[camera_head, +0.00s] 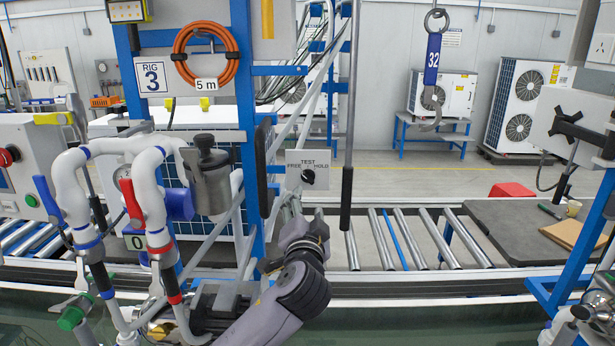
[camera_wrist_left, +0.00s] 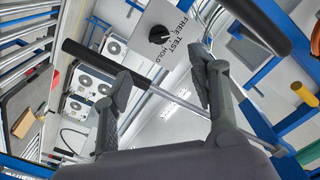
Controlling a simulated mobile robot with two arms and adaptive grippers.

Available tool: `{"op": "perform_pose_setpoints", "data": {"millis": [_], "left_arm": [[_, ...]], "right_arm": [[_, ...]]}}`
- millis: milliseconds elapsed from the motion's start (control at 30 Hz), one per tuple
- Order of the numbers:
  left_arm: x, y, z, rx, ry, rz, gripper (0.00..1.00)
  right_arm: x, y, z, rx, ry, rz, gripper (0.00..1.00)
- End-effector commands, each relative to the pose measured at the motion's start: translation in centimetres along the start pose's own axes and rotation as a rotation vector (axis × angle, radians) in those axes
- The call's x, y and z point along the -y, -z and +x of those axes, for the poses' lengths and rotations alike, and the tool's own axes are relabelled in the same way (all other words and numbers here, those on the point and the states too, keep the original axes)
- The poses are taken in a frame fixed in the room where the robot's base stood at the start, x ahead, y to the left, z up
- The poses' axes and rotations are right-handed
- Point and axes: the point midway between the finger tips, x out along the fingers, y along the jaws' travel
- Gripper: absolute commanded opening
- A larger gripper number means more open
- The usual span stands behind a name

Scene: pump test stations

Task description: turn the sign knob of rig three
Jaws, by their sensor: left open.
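The sign knob (camera_head: 308,177) is a small black knob on a light plate (camera_head: 293,158) marked FREE, TEST and HOLD. The plate hangs on the rig under the RIG 3 sign (camera_head: 152,77). In the left wrist view the knob (camera_wrist_left: 158,34) shows on its plate beyond the fingers; which word it points at I cannot tell. My left gripper (camera_head: 304,213) is just below the plate in the head view, apart from the knob. My right gripper is not in view.
A long black-gripped handle (camera_head: 347,190) hangs right of the plate, and another dark grip (camera_head: 261,170) is left of it. White pipes (camera_head: 140,160) and a metal canister (camera_head: 208,175) stand further left. A roller conveyor (camera_head: 420,238) runs behind.

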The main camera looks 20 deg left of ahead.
Motion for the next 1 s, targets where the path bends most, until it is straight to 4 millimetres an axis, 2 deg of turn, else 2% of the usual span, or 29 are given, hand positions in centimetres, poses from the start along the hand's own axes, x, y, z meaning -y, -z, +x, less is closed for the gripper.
{"op": "perform_pose_setpoints", "data": {"millis": [33, 300, 600, 800, 1000], "left_arm": [[0.4, 0.3, 1.2, 0.003, 0.003, 0.005, 0.53], [0.3, 0.3, 6.9, 0.002, 0.001, 0.004, 0.53], [0.2, 0.2, 12.1, 0.002, -0.001, 0.001, 0.53], [0.0, 0.1, 13.8, 0.000, -0.002, 0.001, 0.53], [-0.1, 0.0, 14.4, 0.000, -0.002, 0.001, 0.53]], "right_arm": [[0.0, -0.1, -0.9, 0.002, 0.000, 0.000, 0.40], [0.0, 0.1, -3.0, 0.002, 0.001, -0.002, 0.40], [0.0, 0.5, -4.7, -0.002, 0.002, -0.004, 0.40], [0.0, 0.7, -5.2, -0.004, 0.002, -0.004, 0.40], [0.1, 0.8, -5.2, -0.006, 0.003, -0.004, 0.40]]}}
